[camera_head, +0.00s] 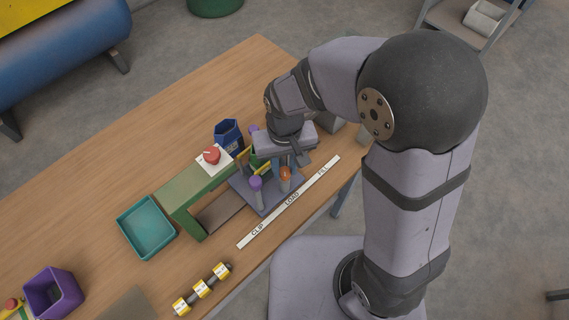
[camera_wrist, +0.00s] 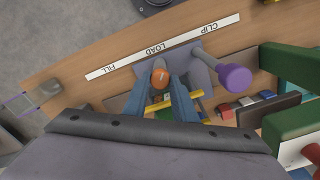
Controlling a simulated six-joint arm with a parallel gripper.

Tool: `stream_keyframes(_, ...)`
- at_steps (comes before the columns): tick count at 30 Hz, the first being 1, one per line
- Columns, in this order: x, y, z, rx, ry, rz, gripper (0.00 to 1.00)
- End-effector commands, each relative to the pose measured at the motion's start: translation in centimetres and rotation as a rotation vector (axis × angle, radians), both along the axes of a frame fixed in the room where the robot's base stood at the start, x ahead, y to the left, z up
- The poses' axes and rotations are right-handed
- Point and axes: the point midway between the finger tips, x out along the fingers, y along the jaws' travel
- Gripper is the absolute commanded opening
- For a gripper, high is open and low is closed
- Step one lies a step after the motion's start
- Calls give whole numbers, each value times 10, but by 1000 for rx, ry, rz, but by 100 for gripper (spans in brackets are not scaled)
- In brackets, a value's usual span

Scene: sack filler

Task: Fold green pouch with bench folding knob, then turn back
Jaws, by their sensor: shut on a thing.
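The green pouch shows as a dark green strip (camera_head: 256,159) under my gripper in the head view. It is also a small patch between my fingers in the wrist view (camera_wrist: 162,97), mostly hidden. A yellow bar (camera_wrist: 178,101) lies across it. An orange-topped knob (camera_head: 285,173) stands on the grey fixture (camera_head: 264,205) on the bench. In the wrist view, that knob (camera_wrist: 160,75) is between my fingertips. My gripper (camera_wrist: 162,84) points down, shut on the orange knob. A purple-topped knob (camera_head: 256,184) stands beside it, outside my fingers.
A green frame (camera_head: 181,190) stands left of the fixture, with a red button (camera_head: 211,155) behind. A blue pouch (camera_head: 228,133) stands at the back. A teal tray (camera_head: 147,228) and purple bin (camera_head: 53,293) lie left. A label strip (camera_head: 290,202) runs along the front.

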Motion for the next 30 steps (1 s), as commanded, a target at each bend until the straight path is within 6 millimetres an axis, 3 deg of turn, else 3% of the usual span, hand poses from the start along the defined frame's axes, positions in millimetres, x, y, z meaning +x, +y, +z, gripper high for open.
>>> stream_keyframes(12,2,0,2,2,-5,-240,2)
stream_keyframes(30,2,1,1,3,-6,-283,2)
